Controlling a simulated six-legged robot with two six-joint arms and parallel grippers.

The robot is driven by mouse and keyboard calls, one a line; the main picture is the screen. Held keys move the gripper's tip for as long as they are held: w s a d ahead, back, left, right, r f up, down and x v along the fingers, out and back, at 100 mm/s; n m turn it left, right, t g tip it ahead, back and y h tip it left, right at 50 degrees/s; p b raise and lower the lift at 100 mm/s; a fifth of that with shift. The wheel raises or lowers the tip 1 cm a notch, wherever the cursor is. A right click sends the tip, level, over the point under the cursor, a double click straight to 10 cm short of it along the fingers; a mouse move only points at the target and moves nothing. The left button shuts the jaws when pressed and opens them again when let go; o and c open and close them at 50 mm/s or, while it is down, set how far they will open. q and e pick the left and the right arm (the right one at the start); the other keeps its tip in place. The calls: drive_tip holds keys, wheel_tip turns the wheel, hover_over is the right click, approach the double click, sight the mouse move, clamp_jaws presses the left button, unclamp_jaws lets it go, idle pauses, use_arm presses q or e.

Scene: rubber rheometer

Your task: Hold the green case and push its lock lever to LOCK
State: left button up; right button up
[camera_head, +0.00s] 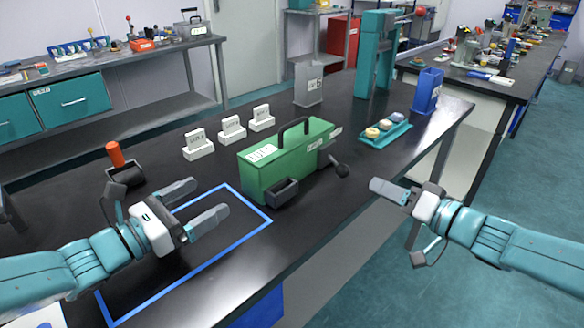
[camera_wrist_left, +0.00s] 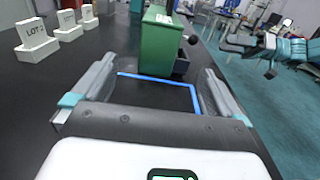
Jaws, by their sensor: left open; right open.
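The green case (camera_head: 284,160) stands upright on the black table, with a dark handle (camera_head: 293,128) on top and a small dark open box (camera_head: 285,190) at its front. A dark lever with a round knob (camera_head: 341,170) sticks out at its right end. The case also shows at the top of the left wrist view (camera_wrist_left: 156,45). My left gripper (camera_head: 203,203) is open and empty, left of the case and apart from it, above the blue-outlined area. My right gripper (camera_head: 388,189) is to the right of the case, beyond the table's front edge, touching nothing.
Several white lot-labelled cards (camera_head: 232,130) stand behind the case. An orange-handled roller (camera_head: 118,158) lies at the left. A teal tray (camera_head: 385,134) with round samples, a blue bin (camera_head: 427,90) and a teal press (camera_head: 376,55) stand at the right. The blue outline (camera_head: 254,207) encloses bare table.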

sight(263, 165)
use_arm(q)
drive_tip(key=x, duration=1.6)
drive_tip(key=shift+s, duration=0.1)
